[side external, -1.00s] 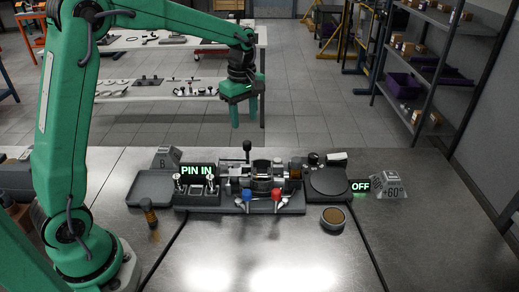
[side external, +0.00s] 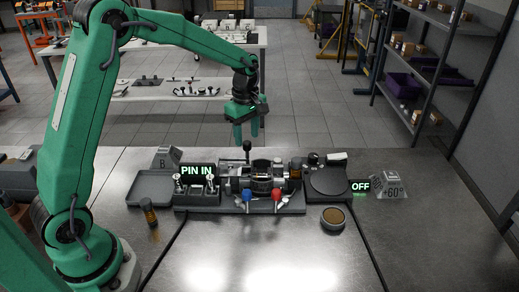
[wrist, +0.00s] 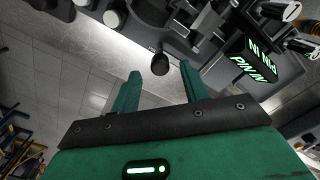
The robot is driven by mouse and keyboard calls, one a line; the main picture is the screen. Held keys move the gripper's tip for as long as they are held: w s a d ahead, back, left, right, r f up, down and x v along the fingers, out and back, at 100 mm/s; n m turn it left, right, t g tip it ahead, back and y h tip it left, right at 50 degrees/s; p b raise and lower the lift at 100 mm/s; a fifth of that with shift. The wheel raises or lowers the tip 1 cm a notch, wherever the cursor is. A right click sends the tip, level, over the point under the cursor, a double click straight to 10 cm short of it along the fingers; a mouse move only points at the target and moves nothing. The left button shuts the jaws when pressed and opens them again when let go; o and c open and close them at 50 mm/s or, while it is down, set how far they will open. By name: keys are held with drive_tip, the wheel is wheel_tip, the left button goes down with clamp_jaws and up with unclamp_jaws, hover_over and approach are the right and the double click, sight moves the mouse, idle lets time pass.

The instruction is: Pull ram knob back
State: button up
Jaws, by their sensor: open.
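The black ram knob (side external: 247,146) stands on a short stem at the back of the grey fixture (side external: 290,211), left of its ring-shaped middle. In the wrist view a dark round knob (wrist: 160,65) shows in line with the gap between my fingers. My green gripper (side external: 246,133) points down just above the knob in the side view. It is open, with both fingers (wrist: 160,77) apart and nothing held. The exact clearance between fingers and knob cannot be told.
A lit PIN IN sign (side external: 197,170) stands left of the fixture, an OFF sign (side external: 360,186) right. Blue (side external: 247,194) and red (side external: 277,194) lever knobs stand in front. An empty tray (side external: 151,187) lies left and a round pad (side external: 330,181) right. The front table is mostly clear.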

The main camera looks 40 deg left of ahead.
drive_tip(key=shift+f, duration=1.25)
clamp_jaws()
